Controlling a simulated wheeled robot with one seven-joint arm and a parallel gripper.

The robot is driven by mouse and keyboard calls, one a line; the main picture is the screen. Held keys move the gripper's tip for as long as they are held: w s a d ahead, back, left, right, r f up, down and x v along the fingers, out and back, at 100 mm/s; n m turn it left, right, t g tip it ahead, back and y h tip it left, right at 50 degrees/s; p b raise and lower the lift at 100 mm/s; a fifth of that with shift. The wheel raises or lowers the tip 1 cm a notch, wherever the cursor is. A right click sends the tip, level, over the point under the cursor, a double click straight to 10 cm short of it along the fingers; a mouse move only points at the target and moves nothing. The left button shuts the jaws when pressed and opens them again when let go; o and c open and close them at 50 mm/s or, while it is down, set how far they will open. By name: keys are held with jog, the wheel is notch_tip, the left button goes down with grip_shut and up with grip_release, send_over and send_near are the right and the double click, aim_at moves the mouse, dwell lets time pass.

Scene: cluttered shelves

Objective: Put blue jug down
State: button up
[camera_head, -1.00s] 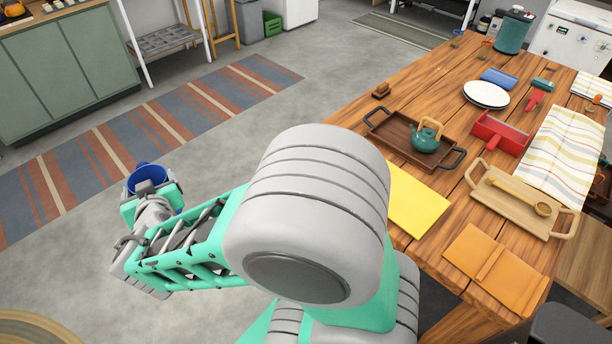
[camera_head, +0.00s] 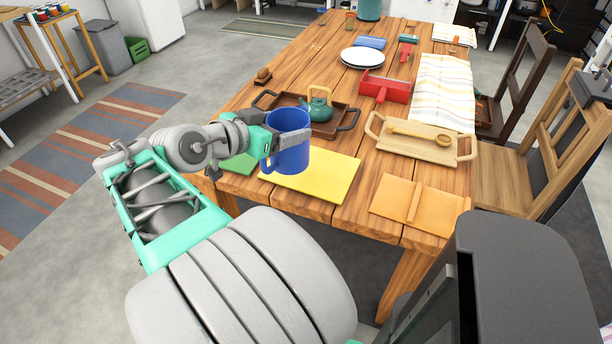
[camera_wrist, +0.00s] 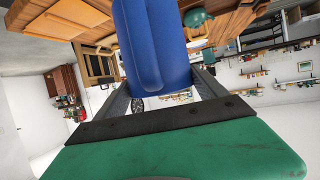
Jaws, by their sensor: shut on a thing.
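The blue jug (camera_head: 289,143) is held upright by my gripper (camera_head: 292,140), which is shut on it.
A brown tray (camera_head: 349,120) with a teal teapot (camera_head: 318,108) lies just behind the jug. A green board (camera_head: 240,165), a wooden tray (camera_head: 438,148), an orange board (camera_head: 395,203) and a red dustpan-like piece (camera_head: 386,88) lie nearby. Bare wood shows along the near edge.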

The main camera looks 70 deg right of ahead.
jog(key=s+m+g, duration=0.2)
jog(key=s, duration=0.3)
jog(key=w+d+f, duration=0.3)
jog(key=d+f, duration=1)
jog(key=shift+w+d+y, duration=0.15)
jog(key=shift+w+y, duration=0.05)
jog(key=shift+y, duration=0.2)
jog(key=shift+f+b, duration=0.2)
jog(key=shift+b, duration=0.15)
